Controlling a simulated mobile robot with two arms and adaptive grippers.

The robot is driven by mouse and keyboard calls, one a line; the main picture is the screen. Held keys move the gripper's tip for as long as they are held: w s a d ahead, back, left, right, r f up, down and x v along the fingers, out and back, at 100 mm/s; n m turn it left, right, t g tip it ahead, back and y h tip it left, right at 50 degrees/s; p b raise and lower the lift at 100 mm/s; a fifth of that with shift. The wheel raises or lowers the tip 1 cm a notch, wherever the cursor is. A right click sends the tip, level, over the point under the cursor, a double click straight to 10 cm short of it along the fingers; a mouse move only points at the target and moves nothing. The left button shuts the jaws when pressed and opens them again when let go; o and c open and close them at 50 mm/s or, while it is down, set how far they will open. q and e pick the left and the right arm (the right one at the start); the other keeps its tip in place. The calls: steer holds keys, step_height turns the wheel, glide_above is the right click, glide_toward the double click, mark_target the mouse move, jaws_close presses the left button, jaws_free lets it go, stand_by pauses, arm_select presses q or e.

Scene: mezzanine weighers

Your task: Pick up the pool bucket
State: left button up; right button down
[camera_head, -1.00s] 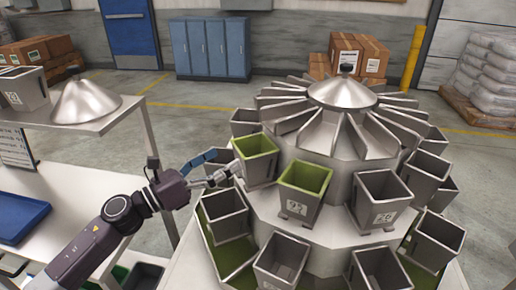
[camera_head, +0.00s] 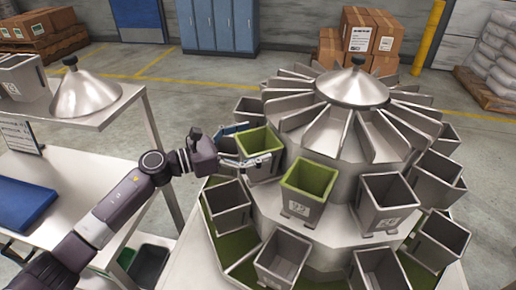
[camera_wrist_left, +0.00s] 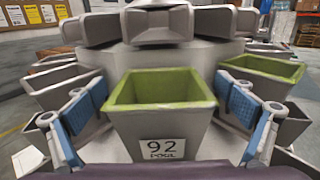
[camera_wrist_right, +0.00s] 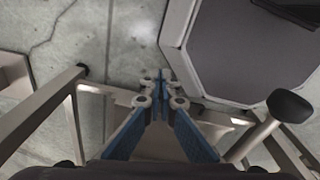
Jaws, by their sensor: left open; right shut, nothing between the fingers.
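The pool bucket (camera_wrist_left: 160,118), a grey bucket with a green inside and a label reading "92 POOL", fills the middle of the left wrist view. It also shows in the head view (camera_head: 260,165) on the left of the weigher. My left gripper (camera_head: 258,145) is open, with one blue-padded finger on each side of this bucket; whether they touch it is unclear. A second green-lined bucket (camera_head: 308,182) stands beside it, nearer to me, and shows at right in the left wrist view (camera_wrist_left: 264,68). My right gripper (camera_wrist_right: 164,88) is shut and empty, low above the floor.
Grey buckets (camera_head: 384,203) ring the weigher closely, several on a lower tier. Metal chutes and a cone (camera_head: 352,87) rise behind. A side table (camera_head: 95,185) with a blue tray (camera_head: 24,206) stands left. A frame rail and dark-topped platform (camera_wrist_right: 225,55) surround my right gripper.

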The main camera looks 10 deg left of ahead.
arm_select(q)
steer(key=shift+w+d, duration=0.25)
steer(key=shift+d, duration=0.1)
steer(key=shift+c, duration=0.3)
steer(key=c, duration=1.5)
steer(key=shift+c, duration=0.5)
arm_select(e)
steer(key=shift+r, duration=0.15)
arm_select(q)
steer(key=shift+r, duration=0.1)
